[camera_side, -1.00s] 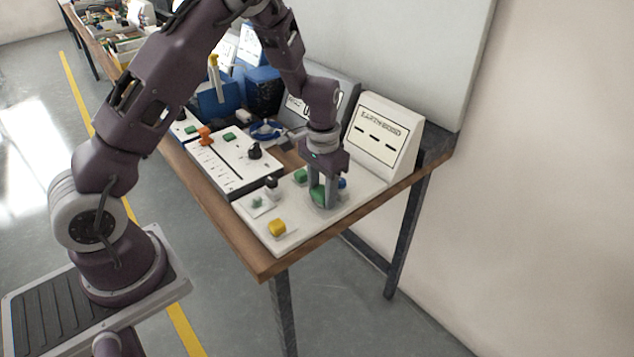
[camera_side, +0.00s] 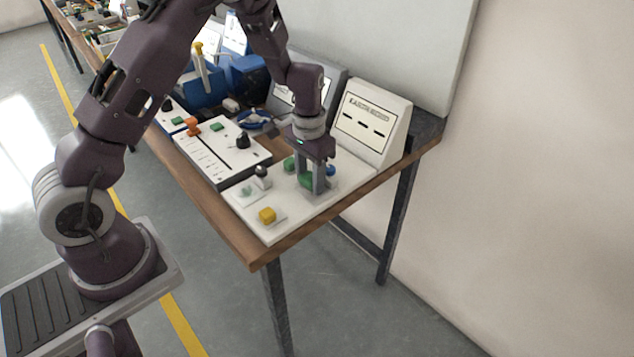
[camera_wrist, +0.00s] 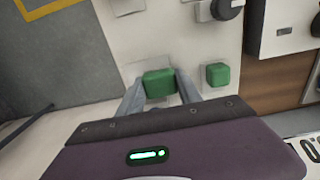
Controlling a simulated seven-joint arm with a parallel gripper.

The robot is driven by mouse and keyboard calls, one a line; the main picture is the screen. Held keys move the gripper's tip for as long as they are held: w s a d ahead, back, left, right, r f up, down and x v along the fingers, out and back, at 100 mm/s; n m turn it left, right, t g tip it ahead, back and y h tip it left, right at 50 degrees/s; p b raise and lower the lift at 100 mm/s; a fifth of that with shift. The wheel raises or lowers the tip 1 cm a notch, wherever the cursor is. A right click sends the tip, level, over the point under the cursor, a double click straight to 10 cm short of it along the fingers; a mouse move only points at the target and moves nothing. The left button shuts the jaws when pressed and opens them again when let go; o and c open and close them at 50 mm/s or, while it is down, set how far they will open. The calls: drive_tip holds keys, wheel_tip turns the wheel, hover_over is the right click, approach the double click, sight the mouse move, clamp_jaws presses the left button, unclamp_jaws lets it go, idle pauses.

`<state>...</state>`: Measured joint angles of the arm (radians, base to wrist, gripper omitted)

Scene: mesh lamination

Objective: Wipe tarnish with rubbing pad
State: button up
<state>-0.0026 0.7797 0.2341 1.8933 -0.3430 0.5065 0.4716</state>
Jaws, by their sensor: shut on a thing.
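My gripper (camera_side: 312,188) points down over the white panel (camera_side: 293,215). Its fingers are shut on a green block (camera_wrist: 158,83), likely the rubbing pad, which also shows between the fingers in the side view (camera_side: 305,180). The block is at or just above a pale square on the panel; I cannot tell whether it touches. A second green block (camera_side: 289,163) sits close by, also seen in the wrist view (camera_wrist: 217,74). A pale tile with a dull greenish patch (camera_side: 246,190), possibly the tarnish, lies at the panel's left.
A yellow block (camera_side: 267,215) sits near the panel's front corner. A black knob (camera_side: 261,172) and a blue knob (camera_side: 331,170) stand on the panel. A sloped display box (camera_side: 372,122) rises behind it. A slider panel (camera_side: 222,150) lies to the left.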

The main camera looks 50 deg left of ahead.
drive_tip(key=shift+a, duration=0.85)
drive_tip(key=shift+d+r, duration=0.1)
drive_tip(key=shift+r, duration=4)
